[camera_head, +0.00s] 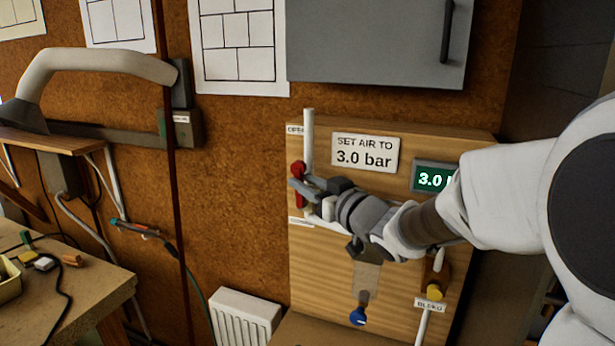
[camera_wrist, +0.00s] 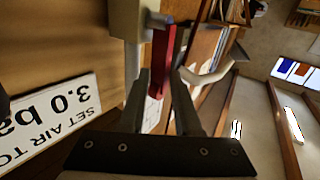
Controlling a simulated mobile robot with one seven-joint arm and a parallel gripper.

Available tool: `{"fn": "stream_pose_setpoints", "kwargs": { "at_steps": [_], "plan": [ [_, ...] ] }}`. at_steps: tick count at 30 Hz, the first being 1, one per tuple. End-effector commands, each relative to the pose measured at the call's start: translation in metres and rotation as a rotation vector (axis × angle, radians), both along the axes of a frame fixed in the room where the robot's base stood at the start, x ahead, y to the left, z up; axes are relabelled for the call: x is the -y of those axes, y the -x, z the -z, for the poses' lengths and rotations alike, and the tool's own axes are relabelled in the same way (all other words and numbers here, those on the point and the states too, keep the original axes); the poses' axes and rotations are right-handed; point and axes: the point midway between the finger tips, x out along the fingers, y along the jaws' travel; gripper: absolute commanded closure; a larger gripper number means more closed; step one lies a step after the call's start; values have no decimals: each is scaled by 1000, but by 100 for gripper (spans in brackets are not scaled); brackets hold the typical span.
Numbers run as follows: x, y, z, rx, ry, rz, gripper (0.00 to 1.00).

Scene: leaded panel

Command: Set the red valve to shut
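The red valve (camera_head: 298,171) is on the left side of the wooden panel (camera_head: 315,262), on a white pipe. Its handle looks roughly upright in the head view and is partly covered by my fingers. My gripper (camera_head: 303,188) is at the valve. In the wrist view the red handle (camera_wrist: 161,62) lies between the two fingertips of my gripper (camera_wrist: 160,84), close to both. Whether they press on it cannot be told. A partly hidden label beginning "OP" (camera_head: 293,129) is above the valve; another label (camera_head: 300,221) below it is unreadable.
A "SET AIR TO 3.0 bar" sign (camera_head: 365,153) and a green display (camera_head: 428,178) showing 3.0 are right of the valve. A blue knob (camera_head: 358,316) and a yellow-tipped valve (camera_head: 434,291) are lower down. A grey cabinet (camera_head: 375,40) hangs above; a radiator (camera_head: 244,317) stands lower left.

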Motion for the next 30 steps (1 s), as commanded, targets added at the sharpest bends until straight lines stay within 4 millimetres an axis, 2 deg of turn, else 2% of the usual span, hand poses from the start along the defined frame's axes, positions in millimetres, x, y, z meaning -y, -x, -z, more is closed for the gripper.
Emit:
{"fn": "stream_pose_setpoints", "kwargs": {
  "at_steps": [6,17,22,23,30],
  "plan": [
    [-14,-19,0,-1,1,-1,68],
    [-16,-23,0,1,1,1,68],
    [-16,-23,0,1,1,1,97],
    [-16,-23,0,1,1,0,100],
    [-16,-22,0,1,1,0,100]
  ]
}}
